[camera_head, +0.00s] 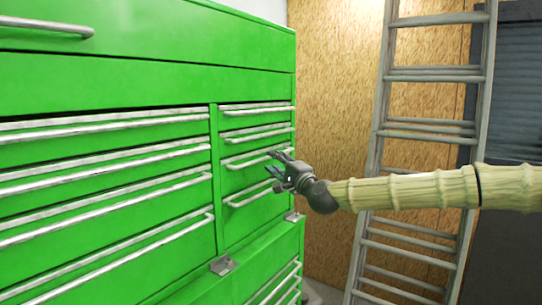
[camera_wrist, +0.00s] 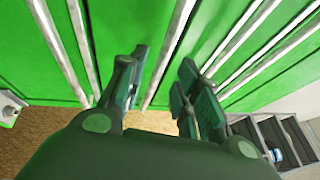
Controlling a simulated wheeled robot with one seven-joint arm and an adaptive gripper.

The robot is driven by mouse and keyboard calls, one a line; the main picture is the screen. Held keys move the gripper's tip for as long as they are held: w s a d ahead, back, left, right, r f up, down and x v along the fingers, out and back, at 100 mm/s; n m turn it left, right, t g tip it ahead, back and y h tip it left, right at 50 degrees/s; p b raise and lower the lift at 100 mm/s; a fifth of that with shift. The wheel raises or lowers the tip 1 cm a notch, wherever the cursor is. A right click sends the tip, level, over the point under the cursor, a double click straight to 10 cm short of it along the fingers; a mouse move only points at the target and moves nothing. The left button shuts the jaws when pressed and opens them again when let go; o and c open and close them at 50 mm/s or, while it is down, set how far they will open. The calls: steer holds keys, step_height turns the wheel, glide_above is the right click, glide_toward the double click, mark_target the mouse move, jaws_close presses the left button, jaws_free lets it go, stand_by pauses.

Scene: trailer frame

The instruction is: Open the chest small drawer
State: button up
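The green chest (camera_head: 110,75) fills the left of the head view. Its narrow right column holds several small drawers with silver bar handles, all looking shut. My gripper (camera_head: 279,164) is at the right end of the third small-drawer handle from the top (camera_head: 245,162), with the fourth handle (camera_head: 248,198) below. In the wrist view, my gripper (camera_wrist: 163,72) has its two fingers apart, and one silver handle (camera_wrist: 170,52) runs through the gap between them. No finger is closed on it. I cannot tell whether a finger touches the drawer front.
Wide drawers with long handles (camera_head: 110,155) fill the chest's left column. A metal latch (camera_head: 223,265) sits on the ledge below. A ladder (camera_head: 390,130) leans by the wooden wall (camera_head: 335,90), behind my arm. Grey shelves (camera_wrist: 285,140) show in the wrist view.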

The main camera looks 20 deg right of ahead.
steer(key=shift+p+x, duration=0.5)
steer(key=shift+x, duration=1.1)
steer(key=shift+c, duration=0.2)
jaws_close()
steer(key=shift+f, duration=0.1)
